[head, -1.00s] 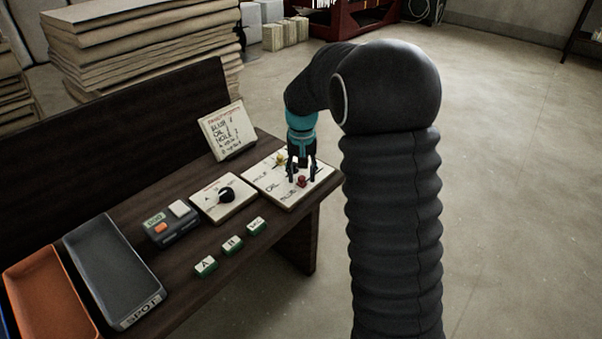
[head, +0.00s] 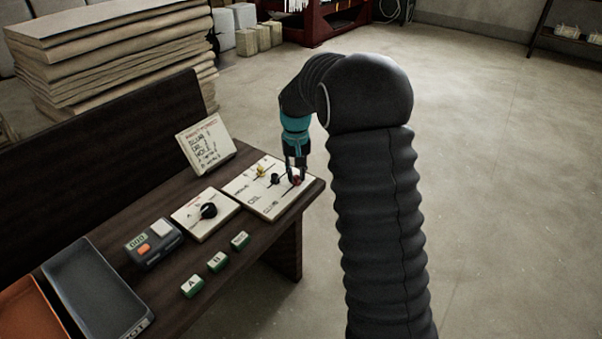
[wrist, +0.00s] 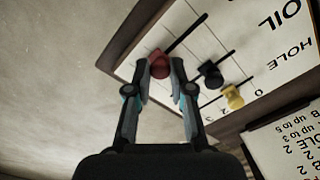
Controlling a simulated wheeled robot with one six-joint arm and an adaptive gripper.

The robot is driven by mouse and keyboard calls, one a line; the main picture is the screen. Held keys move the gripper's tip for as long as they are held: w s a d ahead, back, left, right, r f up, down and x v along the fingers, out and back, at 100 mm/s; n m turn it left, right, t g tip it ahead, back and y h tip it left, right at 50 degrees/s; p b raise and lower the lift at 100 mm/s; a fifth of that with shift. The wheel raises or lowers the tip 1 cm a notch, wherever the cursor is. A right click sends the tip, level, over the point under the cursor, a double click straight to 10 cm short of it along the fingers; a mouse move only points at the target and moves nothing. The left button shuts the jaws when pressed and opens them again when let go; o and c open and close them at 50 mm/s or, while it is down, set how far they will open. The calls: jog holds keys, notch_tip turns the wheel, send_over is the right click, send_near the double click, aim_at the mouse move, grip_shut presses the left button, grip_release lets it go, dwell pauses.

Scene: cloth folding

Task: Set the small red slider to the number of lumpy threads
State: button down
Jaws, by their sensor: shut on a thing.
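The small red slider (wrist: 160,64) sits between my gripper's fingertips (wrist: 160,72) in the wrist view, and my gripper is shut on it. In the head view the red slider (head: 297,181) is near the right end of its slot on the white slider board (head: 240,188), partly hidden by my gripper (head: 297,176). A black slider (head: 275,178) and a yellow slider (head: 261,170) stand in the other slots.
On the dark bench (head: 215,262) are a dial board (head: 188,222), a grey counter box (head: 153,243), several green-white blocks (head: 217,261) and a grey tray (head: 95,290). Stacked cloth (head: 115,50) stands behind. The floor to the right is clear.

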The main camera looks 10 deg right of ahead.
aim_at(296, 176)
jog(key=c, duration=1)
grip_release()
jog(key=shift+r, duration=0.1)
notch_tip(296, 176, up, 12)
jog(key=shift+f, duration=0.1)
